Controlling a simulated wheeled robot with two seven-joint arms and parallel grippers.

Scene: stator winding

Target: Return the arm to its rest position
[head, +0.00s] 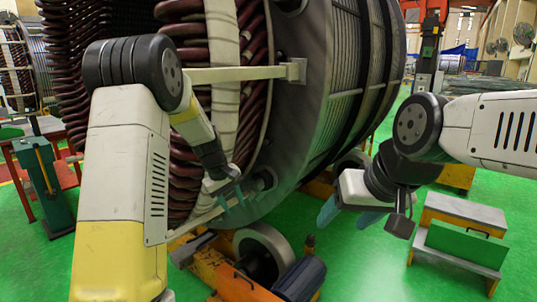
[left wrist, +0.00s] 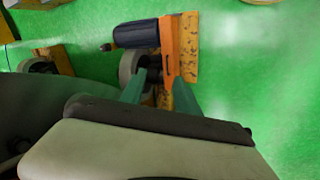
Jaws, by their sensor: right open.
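My left arm (head: 125,170) reaches in from the left, in front of the large stator (head: 300,80) with its dark red coils. My left gripper (head: 232,200) has teal fingers and hangs near the stator's lower rim. In the left wrist view its two fingers (left wrist: 160,90) stand apart with nothing between them, above the orange roller stand. My right arm (head: 490,130) comes in from the right. My right gripper (head: 348,215) points down over the green floor to the right of the stator, open and apparently empty.
An orange roller stand (head: 212,265) with a wheel and a dark motor (head: 300,278) sits under the stator. A step-like bench (head: 465,235) stands at the right. A green post (head: 45,185) and red table are at the left. Green floor is clear between stator and bench.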

